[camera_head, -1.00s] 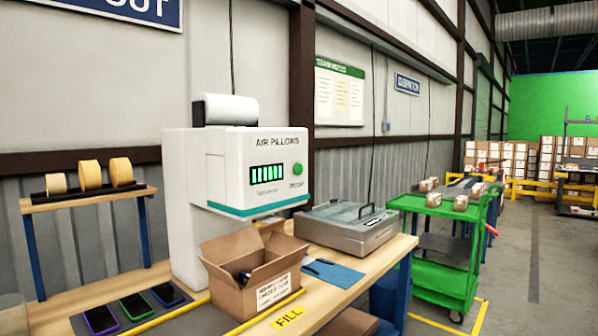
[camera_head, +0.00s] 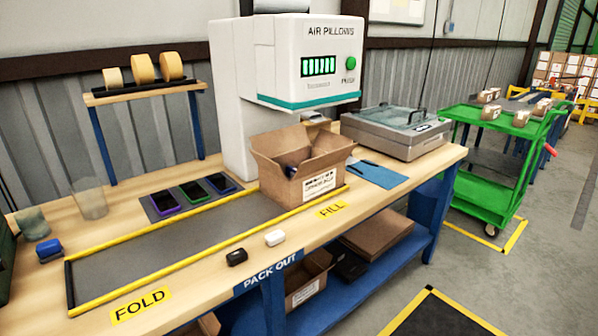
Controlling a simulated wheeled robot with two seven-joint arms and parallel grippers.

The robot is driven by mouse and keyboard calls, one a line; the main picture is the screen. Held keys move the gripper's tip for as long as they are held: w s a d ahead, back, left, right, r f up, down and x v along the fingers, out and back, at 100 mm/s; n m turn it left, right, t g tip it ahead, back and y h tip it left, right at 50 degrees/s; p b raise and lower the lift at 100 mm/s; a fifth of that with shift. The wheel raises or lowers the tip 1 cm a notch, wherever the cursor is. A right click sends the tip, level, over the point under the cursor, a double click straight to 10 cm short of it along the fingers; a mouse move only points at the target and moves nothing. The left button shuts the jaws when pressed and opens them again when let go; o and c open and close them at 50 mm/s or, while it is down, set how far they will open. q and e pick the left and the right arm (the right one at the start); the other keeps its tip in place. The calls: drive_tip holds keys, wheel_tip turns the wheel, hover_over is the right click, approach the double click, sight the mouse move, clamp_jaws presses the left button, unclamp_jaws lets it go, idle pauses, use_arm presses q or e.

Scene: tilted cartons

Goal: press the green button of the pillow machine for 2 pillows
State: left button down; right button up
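The white pillow machine (camera_head: 283,75) marked AIR PILLOWS stands at the back of the bench. Its round green button (camera_head: 350,62) is on the right of the front face, with the word PUSH below it. A lit green bar display (camera_head: 318,66) sits left of the button. An open carton (camera_head: 318,182) with raised flaps stands on the bench below the machine's front. Something dark shows inside it, but most of its inside is hidden. Neither of my grippers is in view.
The wooden bench (camera_head: 220,262) carries a grey mat (camera_head: 150,262) edged in yellow, several phones, cups and small cases. A grey lidded device (camera_head: 398,132) stands right of the machine. A green cart (camera_head: 495,165) stands beyond the bench.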

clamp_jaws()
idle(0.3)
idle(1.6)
